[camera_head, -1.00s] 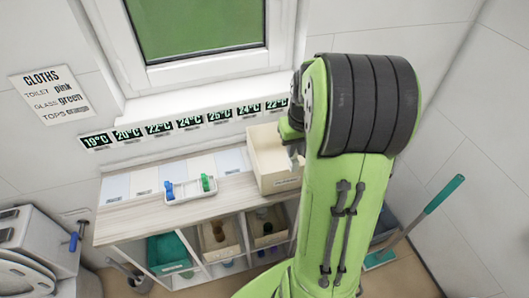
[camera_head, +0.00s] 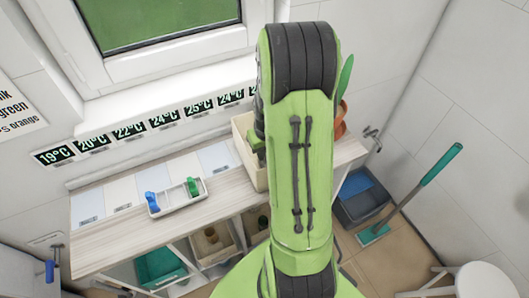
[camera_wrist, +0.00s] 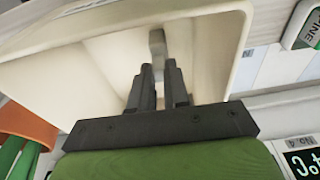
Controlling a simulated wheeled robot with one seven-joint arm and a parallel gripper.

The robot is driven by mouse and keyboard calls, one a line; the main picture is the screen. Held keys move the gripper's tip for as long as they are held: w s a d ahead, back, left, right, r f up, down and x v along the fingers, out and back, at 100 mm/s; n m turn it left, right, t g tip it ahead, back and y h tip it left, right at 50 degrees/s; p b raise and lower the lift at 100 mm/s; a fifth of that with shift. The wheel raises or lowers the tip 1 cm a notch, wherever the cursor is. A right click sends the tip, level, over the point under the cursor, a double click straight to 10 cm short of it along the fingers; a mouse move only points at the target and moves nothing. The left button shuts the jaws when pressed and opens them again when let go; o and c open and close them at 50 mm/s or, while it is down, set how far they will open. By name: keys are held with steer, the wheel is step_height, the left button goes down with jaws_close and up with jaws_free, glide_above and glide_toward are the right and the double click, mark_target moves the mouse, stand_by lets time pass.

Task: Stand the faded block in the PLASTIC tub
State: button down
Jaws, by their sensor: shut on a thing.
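My gripper (camera_wrist: 158,68) reaches into a cream bin (camera_wrist: 210,15) in the wrist view. Its two dark fingers are close together, shut on a small grey-beige block (camera_wrist: 157,42), which shows just beyond the fingertips. The block looks like the faded one; its lower end cannot be made out. In the head view, the cream bin (camera_head: 242,150) stands on the counter, partly behind my arm, and my fingertips and the block are hidden. No tub label reading PLASTIC is legible.
A white tray (camera_head: 168,207) with blue and green items sits left of the bin. Open compartments below hold a teal tub (camera_head: 160,263) and beige boxes (camera_head: 211,243). A terracotta pot (camera_head: 341,118) stands right of my arm. A green-handled mop (camera_head: 413,195) leans right.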

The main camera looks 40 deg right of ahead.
steer(key=shift+s+f, duration=0.1)
steer(key=shift+f, duration=0.15)
steer(key=c, duration=1.1)
jaws_free()
steer(key=shift+r, duration=0.2)
step_height(320, 180, up, 12)
steer(key=s+p, duration=0.2)
steer(key=s+a+r+n+t, duration=0.25)
steer(key=a+r, duration=0.45)
steer(key=a, duration=0.4)
steer(key=s+a+r+n+t, duration=0.1)
steer(key=s+a+r, duration=0.2)
steer(key=s+a, duration=0.5)
steer(key=shift+s+a+y, duration=0.15)
steer(key=shift+s+y, duration=0.15)
steer(key=shift+s, duration=0.2)
